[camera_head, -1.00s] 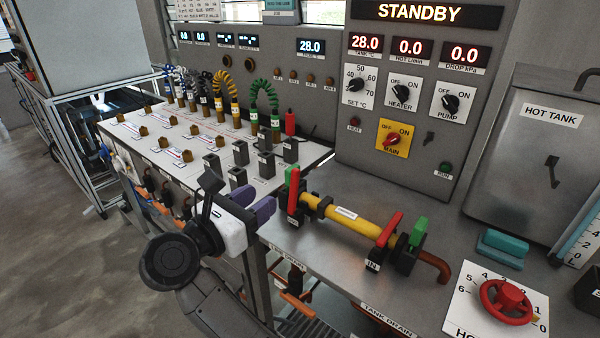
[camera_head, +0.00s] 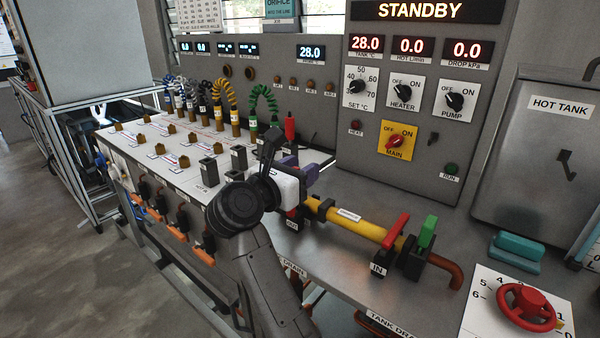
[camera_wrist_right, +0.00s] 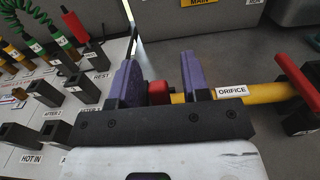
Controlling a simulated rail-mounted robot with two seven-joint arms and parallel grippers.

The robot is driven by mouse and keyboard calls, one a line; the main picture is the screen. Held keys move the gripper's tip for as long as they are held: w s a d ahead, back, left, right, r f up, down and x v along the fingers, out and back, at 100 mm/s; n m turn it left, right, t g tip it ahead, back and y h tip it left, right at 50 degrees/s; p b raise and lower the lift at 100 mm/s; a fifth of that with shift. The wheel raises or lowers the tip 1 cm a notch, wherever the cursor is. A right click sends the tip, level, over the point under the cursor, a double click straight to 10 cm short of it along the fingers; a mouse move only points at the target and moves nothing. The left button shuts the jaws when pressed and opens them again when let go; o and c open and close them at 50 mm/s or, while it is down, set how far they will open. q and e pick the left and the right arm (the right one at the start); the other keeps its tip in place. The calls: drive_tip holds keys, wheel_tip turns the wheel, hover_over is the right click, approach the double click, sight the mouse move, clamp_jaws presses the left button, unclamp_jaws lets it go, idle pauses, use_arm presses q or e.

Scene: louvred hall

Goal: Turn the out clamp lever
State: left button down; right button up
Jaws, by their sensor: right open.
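My right gripper (camera_head: 303,172) is at the out clamp at the left end of the yellow orifice pipe (camera_head: 345,214). In the right wrist view its purple fingers (camera_wrist_right: 157,70) are open, one on each side of a red part (camera_wrist_right: 158,92) of the out clamp, with gaps visible. The gripper hides most of this clamp in the head view; only its OUT label (camera_head: 291,226) and dark base show below. The in clamp (camera_head: 412,257) at the pipe's right end has a red lever (camera_head: 396,231) and a green part (camera_head: 427,231). My left gripper is not in view.
A panel (camera_head: 420,120) reading STANDBY rises behind the bench. Black sockets (camera_head: 208,170) and coiled hoses (camera_head: 262,100) are left of the gripper. A red valve wheel (camera_head: 527,304) is at lower right. Bare metal bench (camera_head: 335,250) lies in front of the pipe.

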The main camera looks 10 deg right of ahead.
clamp_jaws()
idle(0.4)
